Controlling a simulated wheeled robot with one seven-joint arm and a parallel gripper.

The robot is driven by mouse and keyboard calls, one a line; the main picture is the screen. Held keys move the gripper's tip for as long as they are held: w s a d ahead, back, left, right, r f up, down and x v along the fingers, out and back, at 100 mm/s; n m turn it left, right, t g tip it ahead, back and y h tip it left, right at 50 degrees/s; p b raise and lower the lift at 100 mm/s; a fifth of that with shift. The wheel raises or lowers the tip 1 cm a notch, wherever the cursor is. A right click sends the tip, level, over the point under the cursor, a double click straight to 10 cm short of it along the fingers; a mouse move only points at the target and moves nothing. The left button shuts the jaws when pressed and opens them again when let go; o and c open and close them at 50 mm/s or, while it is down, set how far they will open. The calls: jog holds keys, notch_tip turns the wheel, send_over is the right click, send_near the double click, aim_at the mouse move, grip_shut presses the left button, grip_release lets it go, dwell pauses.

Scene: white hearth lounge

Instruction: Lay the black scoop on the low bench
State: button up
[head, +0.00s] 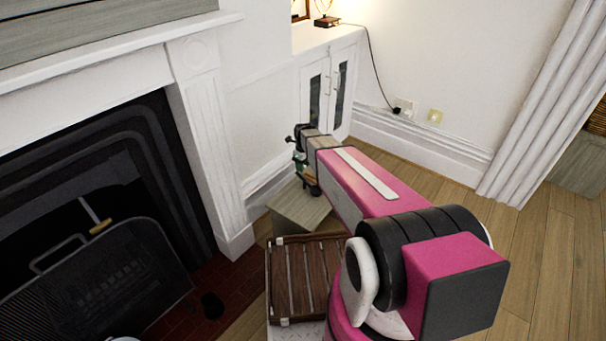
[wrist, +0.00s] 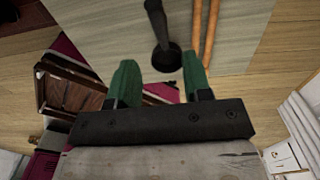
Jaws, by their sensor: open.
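The black scoop (wrist: 163,42) shows in the wrist view over a pale grey wooden surface, its round end nearest my gripper. It appears to lie on that surface, which looks like the top of the low bench (wrist: 110,22). The low bench also shows in the head view (head: 300,208), below my gripper. My gripper (wrist: 160,78) is open, its green fingers apart and nothing between them. The scoop's round end is just beyond the fingertips. In the head view my gripper (head: 305,175) is over the bench and the scoop cannot be made out.
Two orange-brown sticks (wrist: 205,35) lie right of the scoop. A dark slatted wooden tray (head: 305,278) is in front of the bench. The fireplace (head: 90,190) with a black mesh screen (head: 110,285) stands left. A white cabinet (head: 330,85) is behind. Open floor lies right.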

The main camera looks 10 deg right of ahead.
jog(key=s+d+r+n, duration=0.4)
jog(key=s+r+n, duration=0.2)
jog(key=s+n, duration=0.5)
jog(key=s+d+r+n, duration=0.3)
jog(key=s+r+n, duration=0.3)
jog(key=s+n, duration=0.5)
jog(key=n, duration=0.4)
jog(key=shift+s+d, duration=0.3)
jog(key=shift+d, duration=0.05)
jog(key=shift+a, duration=0.1)
